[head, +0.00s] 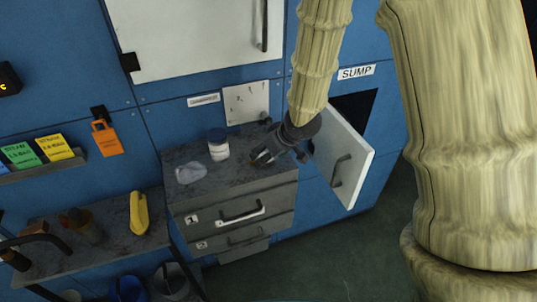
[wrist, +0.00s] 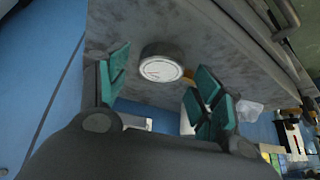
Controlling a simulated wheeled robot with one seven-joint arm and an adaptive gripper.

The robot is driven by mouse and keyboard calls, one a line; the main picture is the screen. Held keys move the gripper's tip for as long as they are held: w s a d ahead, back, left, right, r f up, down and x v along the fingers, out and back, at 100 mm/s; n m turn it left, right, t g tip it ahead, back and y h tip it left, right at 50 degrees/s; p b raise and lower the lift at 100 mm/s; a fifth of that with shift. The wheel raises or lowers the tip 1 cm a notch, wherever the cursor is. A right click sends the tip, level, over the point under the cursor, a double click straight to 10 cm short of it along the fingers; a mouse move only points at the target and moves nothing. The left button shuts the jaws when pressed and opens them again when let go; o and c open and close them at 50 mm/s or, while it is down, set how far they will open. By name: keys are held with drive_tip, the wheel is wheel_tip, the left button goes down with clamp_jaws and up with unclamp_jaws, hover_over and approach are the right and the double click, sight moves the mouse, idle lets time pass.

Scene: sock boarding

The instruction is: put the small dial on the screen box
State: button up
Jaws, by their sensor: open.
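The small dial (wrist: 161,69) is round with a white face and a grey rim. It is on the grey worktop, between the spread fingers of my gripper (wrist: 160,82) in the wrist view. The fingers have teal pads and stand apart from the dial on both sides. In the head view my gripper (head: 266,156) is low over the right part of the drawer cabinet's top, and I cannot make out the dial there. I cannot identify the screen box in either view.
A white jar with a dark blue lid (head: 218,146) and a grey cloth (head: 190,173) are on the drawer cabinet (head: 240,190), left of my gripper. An open white door (head: 340,160) stands close on the right. A lower bench (head: 100,245) holds a yellow tool (head: 139,213).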

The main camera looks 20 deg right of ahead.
drive_tip(key=b+v, duration=0.1)
drive_tip(key=v, duration=1)
drive_tip(key=shift+s+r, duration=0.2)
drive_tip(key=shift+r, duration=0.1)
drive_tip(key=shift+d, duration=0.1)
idle(1.1)
